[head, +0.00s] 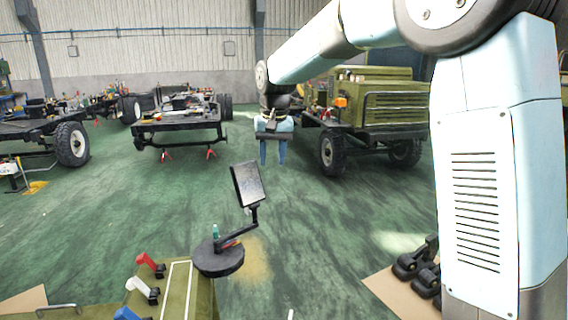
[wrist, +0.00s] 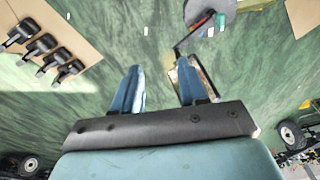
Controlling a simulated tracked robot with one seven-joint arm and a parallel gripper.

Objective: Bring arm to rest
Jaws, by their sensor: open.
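My gripper (head: 272,152) hangs from my raised arm in the middle of the head view, fingers pointing down. Its two blue fingers are apart with nothing between them. In the wrist view my gripper (wrist: 158,85) also shows open and empty above the green floor. My arm reaches across the upper right of the head view, well above the floor.
A monitor (head: 247,185) on a round black base (head: 217,258) stands below my gripper. A green truck (head: 385,105) is behind on the right. Bare chassis (head: 180,125) stand at the back left. Black parts (wrist: 38,48) lie on a tan sheet. Open green floor (head: 330,220) lies between.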

